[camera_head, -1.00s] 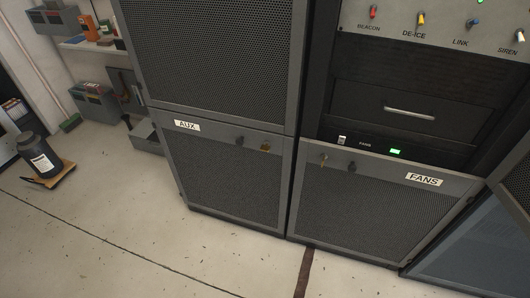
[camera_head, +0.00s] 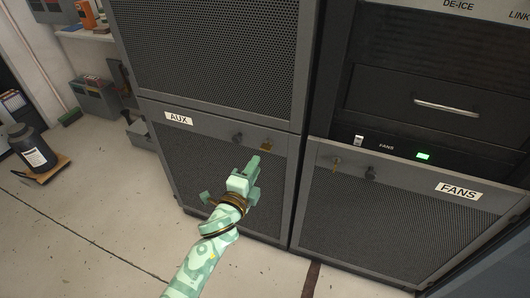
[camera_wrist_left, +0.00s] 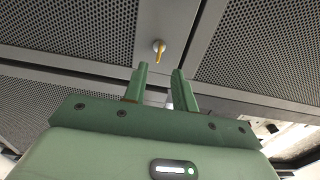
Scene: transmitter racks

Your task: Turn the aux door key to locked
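The AUX door (camera_head: 205,172) is the lower left mesh door, with a white AUX label (camera_head: 179,118). The small brass aux key (camera_head: 267,147) sits in its lock near the door's top right corner. In the left wrist view the key (camera_wrist_left: 160,49) shows just beyond the fingertips, on a plain grey strip. My left gripper (camera_head: 256,166) is in front of the door, just below and left of the key. In the left wrist view its two green fingers (camera_wrist_left: 158,70) are apart with nothing between them. My right gripper is not in view.
A dark knob (camera_head: 238,138) is left of the aux key. The FANS door (camera_head: 385,225) at right has its own key (camera_head: 336,161) and dark knob (camera_head: 371,173). A drawer handle (camera_head: 446,107) sticks out above. A dark canister (camera_head: 31,147) stands far left; the floor between is clear.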

